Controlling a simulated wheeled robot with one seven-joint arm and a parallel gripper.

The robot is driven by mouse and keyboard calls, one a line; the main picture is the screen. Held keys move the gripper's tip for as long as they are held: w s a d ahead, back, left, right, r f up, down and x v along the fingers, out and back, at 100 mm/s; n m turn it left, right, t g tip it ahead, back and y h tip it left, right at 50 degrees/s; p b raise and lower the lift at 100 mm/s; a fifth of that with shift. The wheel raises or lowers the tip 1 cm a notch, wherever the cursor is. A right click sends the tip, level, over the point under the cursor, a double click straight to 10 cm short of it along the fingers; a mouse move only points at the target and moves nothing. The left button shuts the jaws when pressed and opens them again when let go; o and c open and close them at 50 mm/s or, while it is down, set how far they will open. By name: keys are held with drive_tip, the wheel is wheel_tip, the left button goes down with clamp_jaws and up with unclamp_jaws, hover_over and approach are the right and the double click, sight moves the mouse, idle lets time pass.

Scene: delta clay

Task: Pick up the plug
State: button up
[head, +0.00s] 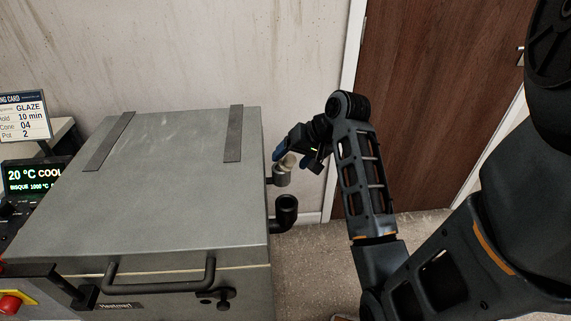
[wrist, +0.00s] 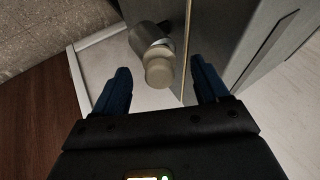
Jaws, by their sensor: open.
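The plug (head: 289,161) is a small beige stub, seen at the right side of the grey kiln. It sits at the mouth of a grey cup-like holder (head: 281,178) on the kiln's side; the wrist view shows the plug (wrist: 159,72) in front of the grey cylinder (wrist: 146,39). My gripper (head: 297,158) is open, with its blue fingers on either side of the plug in the picture. In the wrist view gaps show between the plug and both fingers. I cannot tell the exact depth between fingers and plug.
The kiln (head: 180,190) with its flat lid fills the left. A black elbow pipe (head: 286,212) sticks out below the holder. The wall is close behind, and a brown door (head: 440,90) stands to the right. Speckled floor (head: 310,275) lies open beside the kiln.

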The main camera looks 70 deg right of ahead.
drive_tip(key=shift+x, duration=0.8)
drive_tip(key=shift+c, duration=0.3)
drive_tip(key=c, duration=1.1)
